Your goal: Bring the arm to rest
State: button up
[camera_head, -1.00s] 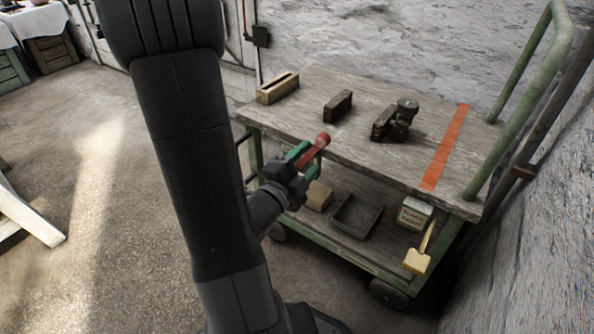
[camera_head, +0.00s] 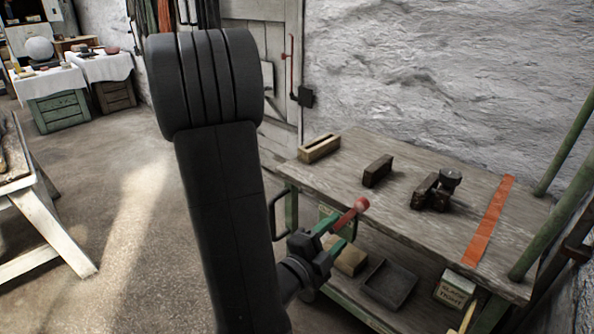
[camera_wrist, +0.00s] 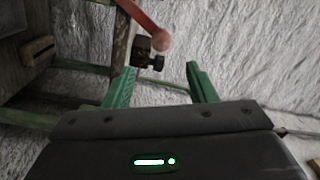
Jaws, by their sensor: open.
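My gripper (camera_head: 334,238) is in front of the near long side of a wooden-topped cart (camera_head: 345,165) in the head view. In the wrist view its two green fingers (camera_wrist: 160,82) are spread apart with nothing between them. A red bar with a rounded end (camera_head: 352,212) shows by the fingers in the head view. It also shows past the fingertips in the wrist view (camera_wrist: 147,25). I cannot tell whether it touches a finger. My arm stands raised across the middle of the head view and hides part of the floor and wall.
On the cart top are a slotted wooden block (camera_head: 320,148), a dark block (camera_head: 377,170), a dark tool (camera_head: 436,190) and an orange strip (camera_head: 488,222). A dark tray (camera_head: 389,284) and a tin (camera_head: 455,290) are on the lower shelf. A white trestle (camera_head: 48,225) stands left; floor between is clear.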

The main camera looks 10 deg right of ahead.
aim_at(366, 203)
jog(key=x, duration=1.3)
jog(key=shift+w+d, duration=0.2)
jog(key=shift+d, duration=0.15)
jog(key=shift+a, duration=0.1)
jog(key=r+v, duration=0.1)
jog(key=v, duration=1.3)
jog(key=x, duration=0.9)
jog(key=f+x, duration=0.1)
jog(key=x, duration=0.4)
jog(key=shift+d, duration=0.3)
jog(key=shift+w+a+r+p, duration=0.25)
jog(key=shift+a+r+p, duration=0.1)
jog(key=shift+p, duration=0.35)
jog(key=shift+w+a+n+p, duration=0.2)
jog(key=shift+w+n+p, duration=0.05)
jog(key=shift+n+p, duration=0.2)
